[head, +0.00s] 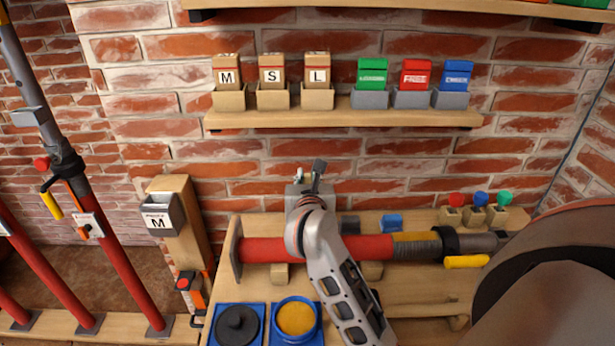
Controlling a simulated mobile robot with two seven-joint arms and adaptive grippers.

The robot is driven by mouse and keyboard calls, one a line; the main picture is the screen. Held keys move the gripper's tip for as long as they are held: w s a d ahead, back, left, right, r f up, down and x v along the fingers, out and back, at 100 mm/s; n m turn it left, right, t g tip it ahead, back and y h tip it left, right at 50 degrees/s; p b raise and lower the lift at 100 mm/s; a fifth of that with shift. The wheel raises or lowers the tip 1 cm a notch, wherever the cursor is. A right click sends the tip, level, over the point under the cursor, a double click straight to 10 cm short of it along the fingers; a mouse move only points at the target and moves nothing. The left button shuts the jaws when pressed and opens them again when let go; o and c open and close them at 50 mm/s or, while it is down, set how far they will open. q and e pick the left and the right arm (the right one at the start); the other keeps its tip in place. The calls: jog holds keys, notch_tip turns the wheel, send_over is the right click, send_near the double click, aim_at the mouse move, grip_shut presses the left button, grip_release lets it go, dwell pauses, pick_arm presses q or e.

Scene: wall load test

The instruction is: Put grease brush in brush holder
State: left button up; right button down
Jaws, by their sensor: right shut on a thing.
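My right gripper (308,195) is near the brick wall, above the back of the bench, with my grey arm link running down from it. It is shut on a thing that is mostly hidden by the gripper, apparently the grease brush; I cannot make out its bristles. A pot of yellow grease (296,318) in a blue tray stands below, left of my arm. My left gripper is not in view.
A red pole (262,250) lies across the bench behind my arm. A black round lid (236,323) sits left of the grease. A shelf (340,118) with labelled boxes hangs above. Red, blue and green knobs (480,200) stand at right. Several red poles stand at left.

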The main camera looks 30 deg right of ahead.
jog(key=shift+f, duration=0.25)
jog(key=shift+f+b, duration=0.35)
jog(key=shift+b, duration=0.15)
jog(key=shift+f, duration=0.25)
jog(key=shift+f+b, duration=0.65)
jog(key=shift+b, duration=0.1)
jog(key=c, duration=1.9)
grip_release()
jog(key=o, duration=0.6)
